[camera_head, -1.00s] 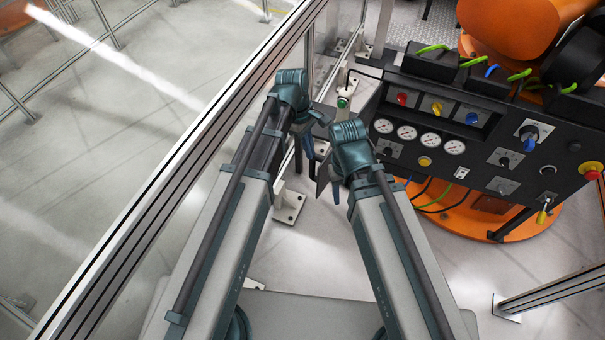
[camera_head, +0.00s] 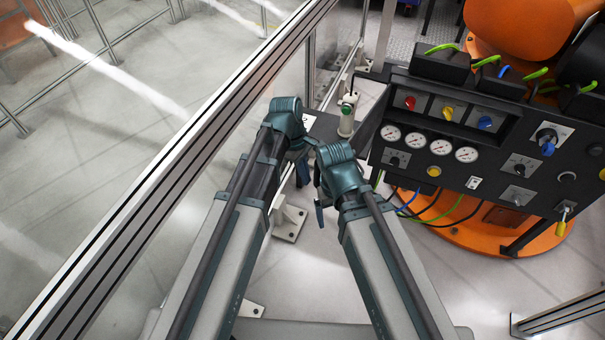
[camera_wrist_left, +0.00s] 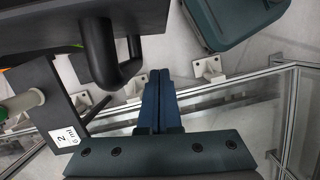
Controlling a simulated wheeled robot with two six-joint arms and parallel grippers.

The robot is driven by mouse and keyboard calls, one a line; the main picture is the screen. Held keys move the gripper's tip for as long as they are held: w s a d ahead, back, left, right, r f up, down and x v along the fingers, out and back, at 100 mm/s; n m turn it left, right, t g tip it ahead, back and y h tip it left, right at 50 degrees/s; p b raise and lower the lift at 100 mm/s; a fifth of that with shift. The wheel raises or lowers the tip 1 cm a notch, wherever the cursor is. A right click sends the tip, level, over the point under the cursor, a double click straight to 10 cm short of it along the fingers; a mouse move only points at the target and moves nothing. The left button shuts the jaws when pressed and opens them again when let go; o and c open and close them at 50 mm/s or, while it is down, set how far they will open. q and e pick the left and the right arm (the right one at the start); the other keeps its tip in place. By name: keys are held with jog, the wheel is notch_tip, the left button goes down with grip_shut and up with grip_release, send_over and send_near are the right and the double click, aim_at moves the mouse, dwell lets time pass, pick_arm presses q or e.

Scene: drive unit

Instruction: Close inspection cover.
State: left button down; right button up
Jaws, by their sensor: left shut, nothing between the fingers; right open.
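A dark flat plate (camera_head: 326,127) with a white label stands out at the left side of the drive unit; it may be the inspection cover, but I cannot tell for sure. In the left wrist view a dark panel with a thick black bar handle (camera_wrist_left: 103,60) fills the upper left, and a labelled dark plate (camera_wrist_left: 40,88) is below it. My left gripper (camera_head: 303,172) is shut and empty near the plate's lower edge; its blue fingers (camera_wrist_left: 156,98) are together, right of the handle and apart from it. My right gripper (camera_head: 319,200) is open, close beside the left one; its fingers are partly hidden.
The black control panel (camera_head: 480,165) with gauges and knobs is at the right, over an orange base (camera_head: 480,225). A metal fence rail (camera_head: 170,170) runs along the left. Lower-right floor is mostly clear.

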aim_at(318, 183)
pick_arm(q)
jog(key=shift+s+d+f, duration=0.1)
jog(key=shift+s+d, duration=0.25)
jog(key=shift+d, duration=0.25)
jog(key=shift+s+d+f, duration=0.1)
jog(key=shift+s+d, duration=0.2)
jog(key=shift+d, duration=0.35)
jog(key=shift+s+d+f, duration=0.1)
jog(key=shift+s+d, duration=0.25)
jog(key=shift+d, duration=0.25)
